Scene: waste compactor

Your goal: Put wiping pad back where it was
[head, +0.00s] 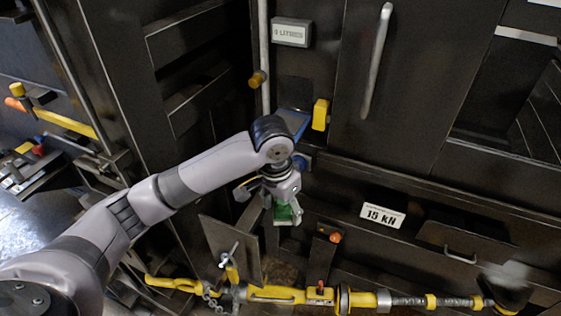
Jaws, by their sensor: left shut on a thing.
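My left arm reaches in from the lower left, and its gripper (285,205) points down in front of the dark machine. It is shut on a small green thing (289,214), which looks like the wiping pad. Most of the pad is hidden by the fingers, and only a little green shows at their tips. I cannot tell whether the pad touches anything below it. A blue tray-like part (294,121) shows just behind my wrist. My right gripper is not in view.
A yellow tool with a ribbed shaft (270,294) runs along the bottom. A flat brown plate (232,247) stands left of the gripper. A yellow block (320,115), a vertical handle (377,60) and a "15 kN" label (382,216) are on the machine's front.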

